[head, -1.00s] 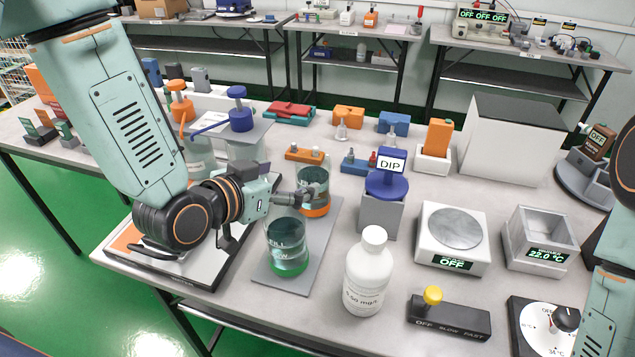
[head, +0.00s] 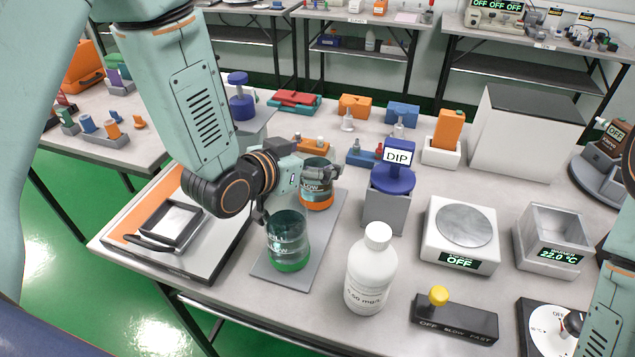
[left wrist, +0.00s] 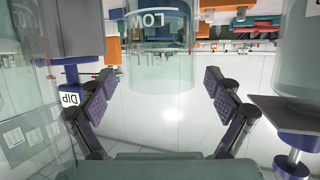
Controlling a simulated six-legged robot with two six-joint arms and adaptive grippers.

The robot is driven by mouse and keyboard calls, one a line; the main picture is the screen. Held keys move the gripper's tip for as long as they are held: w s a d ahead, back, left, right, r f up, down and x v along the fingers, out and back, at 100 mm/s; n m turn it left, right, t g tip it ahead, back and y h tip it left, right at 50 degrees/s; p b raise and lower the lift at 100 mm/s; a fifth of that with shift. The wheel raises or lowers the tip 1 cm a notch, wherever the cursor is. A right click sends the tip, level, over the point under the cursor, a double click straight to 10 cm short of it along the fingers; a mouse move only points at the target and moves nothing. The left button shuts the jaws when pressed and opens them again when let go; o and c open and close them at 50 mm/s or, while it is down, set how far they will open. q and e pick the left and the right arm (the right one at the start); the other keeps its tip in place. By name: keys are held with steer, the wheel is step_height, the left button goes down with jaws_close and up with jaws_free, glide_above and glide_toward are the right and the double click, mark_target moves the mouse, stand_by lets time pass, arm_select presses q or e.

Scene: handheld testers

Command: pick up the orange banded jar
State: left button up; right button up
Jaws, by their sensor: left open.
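The orange banded jar (head: 317,201) is a clear glass jar with an orange band near its base, marked LOW. It stands upright on a grey mat (head: 268,268) behind a green banded jar (head: 289,254). My left gripper (head: 328,172) is at the orange jar's upper part and partly covers it. In the left wrist view the open fingers (left wrist: 160,80) point at the jar (left wrist: 160,60), which appears upside down, ahead and between them. The fingers look apart from the glass. My right gripper is out of view; only part of my right arm shows at the right edge.
A blue-topped DIP holder (head: 384,212) stands right of the mat. A white bottle (head: 370,275) is in front of it. The green jar is close below my left wrist. A framed tray (head: 172,224) lies left. Orange and blue blocks sit behind.

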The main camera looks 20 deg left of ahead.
arm_select(q)
steer(key=shift+x, duration=0.9)
steer(key=shift+a, duration=0.1)
steer(key=c, duration=0.3)
steer(key=shift+r, duration=0.1)
jaws_close()
